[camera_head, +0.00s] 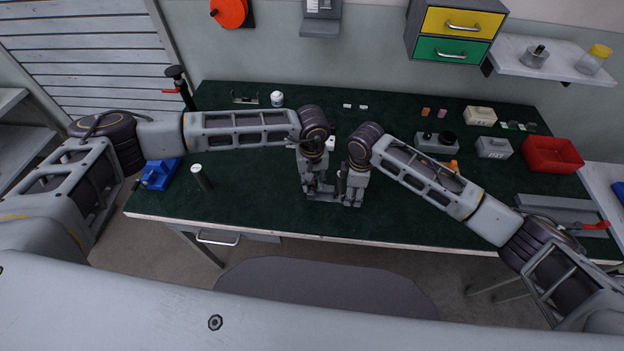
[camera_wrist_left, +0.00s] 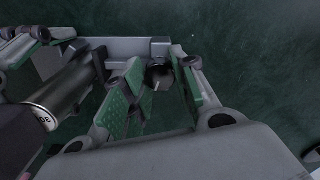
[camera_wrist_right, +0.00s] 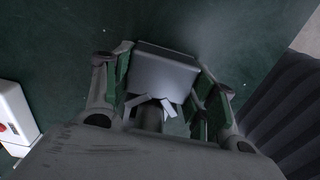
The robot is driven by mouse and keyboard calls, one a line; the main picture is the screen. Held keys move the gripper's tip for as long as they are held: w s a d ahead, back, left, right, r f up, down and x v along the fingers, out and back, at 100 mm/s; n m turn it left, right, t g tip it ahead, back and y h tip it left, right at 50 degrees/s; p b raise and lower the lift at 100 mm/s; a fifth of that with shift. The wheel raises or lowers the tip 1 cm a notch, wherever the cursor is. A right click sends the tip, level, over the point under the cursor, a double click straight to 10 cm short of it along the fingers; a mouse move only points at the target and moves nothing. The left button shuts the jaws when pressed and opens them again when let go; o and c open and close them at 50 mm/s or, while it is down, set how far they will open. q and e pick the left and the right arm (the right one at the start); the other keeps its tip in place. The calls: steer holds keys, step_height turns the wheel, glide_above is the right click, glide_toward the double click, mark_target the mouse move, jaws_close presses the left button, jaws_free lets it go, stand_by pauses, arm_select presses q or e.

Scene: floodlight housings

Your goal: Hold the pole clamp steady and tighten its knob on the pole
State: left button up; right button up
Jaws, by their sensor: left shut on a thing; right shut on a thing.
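My left gripper (camera_head: 318,190) and right gripper (camera_head: 353,200) are low and side by side near the table's front middle. In the left wrist view, the left gripper's green pads (camera_wrist_left: 160,88) close around a small dark knob (camera_wrist_left: 158,75). A dark cylinder (camera_wrist_left: 62,100) with a pale marked end, apparently the pole, stands beside it, near the right gripper's fingers. In the right wrist view, the right gripper (camera_wrist_right: 163,88) is shut on a grey block (camera_wrist_right: 163,72), apparently the pole clamp body. A grey plate (camera_head: 325,197) shows below both grippers. The grippers hide much of the clamp and pole.
A blue vise (camera_head: 158,174) and an upright white-topped cylinder (camera_head: 201,178) stand at left. A red bin (camera_head: 553,152), grey boxes (camera_head: 494,148) and a grey tray (camera_head: 560,205) are at right.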

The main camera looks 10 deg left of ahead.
arm_select(q)
steer(key=o, duration=1.1)
steer(key=shift+c, duration=0.2)
steer(key=shift+n, duration=0.4)
